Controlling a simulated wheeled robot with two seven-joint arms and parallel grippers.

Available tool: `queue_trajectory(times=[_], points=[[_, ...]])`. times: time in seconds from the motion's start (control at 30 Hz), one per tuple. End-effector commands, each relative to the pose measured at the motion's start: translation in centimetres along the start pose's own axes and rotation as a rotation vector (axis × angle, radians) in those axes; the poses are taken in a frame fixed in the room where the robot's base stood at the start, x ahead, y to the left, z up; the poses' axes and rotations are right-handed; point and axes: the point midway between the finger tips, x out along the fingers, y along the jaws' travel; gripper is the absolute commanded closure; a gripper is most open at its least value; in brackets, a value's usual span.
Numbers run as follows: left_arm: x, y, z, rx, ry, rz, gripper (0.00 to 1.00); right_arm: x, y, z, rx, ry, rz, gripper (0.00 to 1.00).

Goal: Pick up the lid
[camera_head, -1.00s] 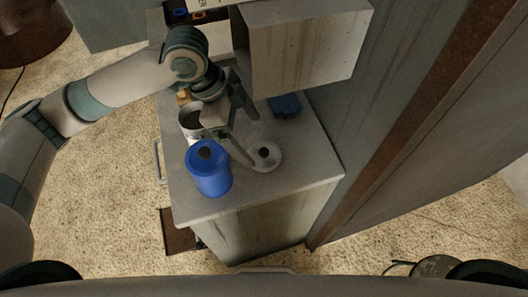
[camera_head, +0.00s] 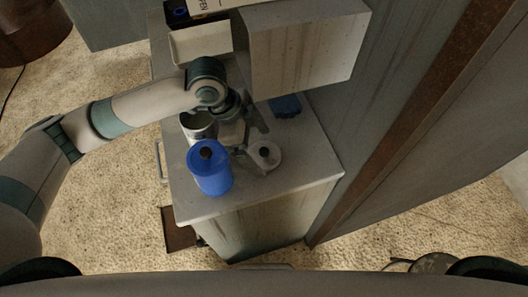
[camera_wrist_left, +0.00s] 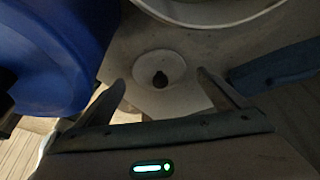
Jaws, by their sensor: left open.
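The lid (camera_head: 266,156) is a round pale disc with a dark knob, lying flat on the grey cabinet top. It also shows in the left wrist view (camera_wrist_left: 160,70), ahead of and between the fingers. My left gripper (camera_head: 260,149) is open and low over the lid, with one finger to each side of it; I cannot tell whether they touch it. The fingers also show in the left wrist view (camera_wrist_left: 162,93), with nothing gripped. An open pale canister (camera_head: 197,124) stands to the left, partly behind my arm. My right gripper is out of view.
A blue canister (camera_head: 211,176) with a dark knob stands close left of my gripper. A blue object (camera_head: 286,105) lies behind the lid. A grey box-like cabinet (camera_head: 305,50) overhangs the back. Bare top (camera_head: 305,170) is free at the right.

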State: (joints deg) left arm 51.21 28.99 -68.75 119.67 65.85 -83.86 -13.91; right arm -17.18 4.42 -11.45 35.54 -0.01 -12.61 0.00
Motion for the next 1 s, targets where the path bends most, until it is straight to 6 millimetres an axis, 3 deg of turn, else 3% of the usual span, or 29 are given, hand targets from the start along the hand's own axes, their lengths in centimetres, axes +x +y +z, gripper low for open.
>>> queue_trajectory(times=[0.17,0.6,0.63,0.8,1.0], points=[[1.21,0.06,-0.01,0.002,-0.001,0.001,0.08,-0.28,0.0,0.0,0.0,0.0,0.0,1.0],[1.25,0.02,0.02,0.001,-0.001,-0.001,0.08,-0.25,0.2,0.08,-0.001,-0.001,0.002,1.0],[1.25,0.02,0.02,0.001,-0.001,-0.001,0.1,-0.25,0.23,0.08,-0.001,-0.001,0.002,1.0],[1.24,0.01,0.02,0.001,-0.001,-0.001,0.51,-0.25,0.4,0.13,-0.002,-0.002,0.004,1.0],[1.23,0.01,0.01,0.001,-0.001,-0.001,0.51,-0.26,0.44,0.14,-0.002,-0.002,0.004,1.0]])
